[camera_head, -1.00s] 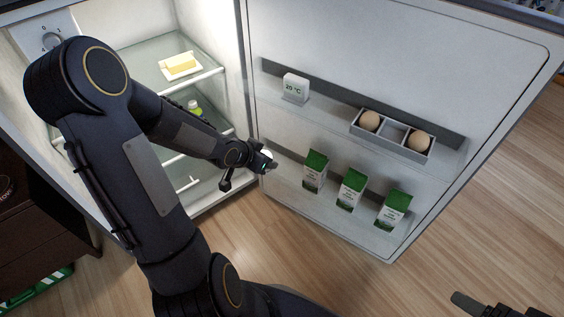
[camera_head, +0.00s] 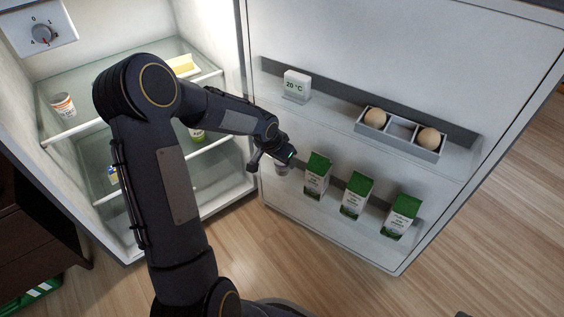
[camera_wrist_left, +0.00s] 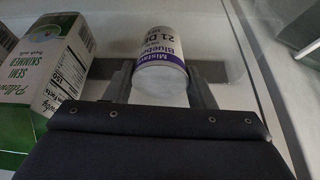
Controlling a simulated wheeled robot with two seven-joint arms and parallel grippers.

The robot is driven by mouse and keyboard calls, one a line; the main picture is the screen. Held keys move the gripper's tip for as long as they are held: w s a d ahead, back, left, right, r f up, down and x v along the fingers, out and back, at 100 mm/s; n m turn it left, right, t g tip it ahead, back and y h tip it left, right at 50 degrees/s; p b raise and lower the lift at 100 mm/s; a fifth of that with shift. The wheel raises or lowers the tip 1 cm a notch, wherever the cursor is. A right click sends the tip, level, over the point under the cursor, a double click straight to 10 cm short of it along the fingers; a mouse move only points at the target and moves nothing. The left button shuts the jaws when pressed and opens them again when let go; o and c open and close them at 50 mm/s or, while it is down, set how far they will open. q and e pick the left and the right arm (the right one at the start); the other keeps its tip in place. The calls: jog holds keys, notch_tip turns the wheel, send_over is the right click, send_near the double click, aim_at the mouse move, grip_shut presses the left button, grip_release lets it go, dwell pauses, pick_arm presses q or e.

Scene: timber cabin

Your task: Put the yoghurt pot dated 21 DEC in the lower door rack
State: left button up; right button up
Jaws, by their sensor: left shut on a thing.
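My left gripper (camera_head: 286,161) is shut on a white yoghurt pot (camera_head: 281,170). In the left wrist view the pot (camera_wrist_left: 161,60) sits between the two fingers, and its purple-and-white label reads "21.DE…" and "Blueb…", cut off at the edge. The gripper holds it at the hinge-side end of the lower door rack (camera_head: 325,221), left of the nearest milk carton (camera_head: 317,177). I cannot tell whether the pot touches the rack floor. Only a dark tip of what seems my right gripper (camera_head: 464,314) shows at the bottom edge.
Two more green-and-white cartons, a middle one (camera_head: 356,195) and a right one (camera_head: 400,217), stand in the lower rack. The upper rack holds a 20 °C display (camera_head: 296,86) and an egg holder (camera_head: 401,131). Another pot (camera_head: 63,104) and butter (camera_head: 184,66) sit on a fridge shelf.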

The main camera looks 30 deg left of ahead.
pick_arm(q)
jog(key=shift+f+b, duration=0.55)
jog(key=shift+f, duration=0.25)
jog(key=o, duration=1)
jog(key=shift+f, duration=0.1)
jog(key=shift+o, duration=0.2)
jog(key=shift+r, duration=0.3)
jog(key=s+d+r+n+p, duration=0.1)
jog(key=s+d+r+p, duration=0.15)
jog(key=s+r, duration=0.6)
jog(key=s+d+r+n+p, duration=0.1)
jog(key=s+r+p, duration=0.2)
jog(key=s+r, duration=0.55)
jog(key=s+d+r+n+h, duration=0.1)
jog(key=s+d+r+h, duration=0.2)
jog(key=s+d, duration=0.4)
jog(key=s, duration=0.5)
jog(key=shift+d+r+t, duration=0.4)
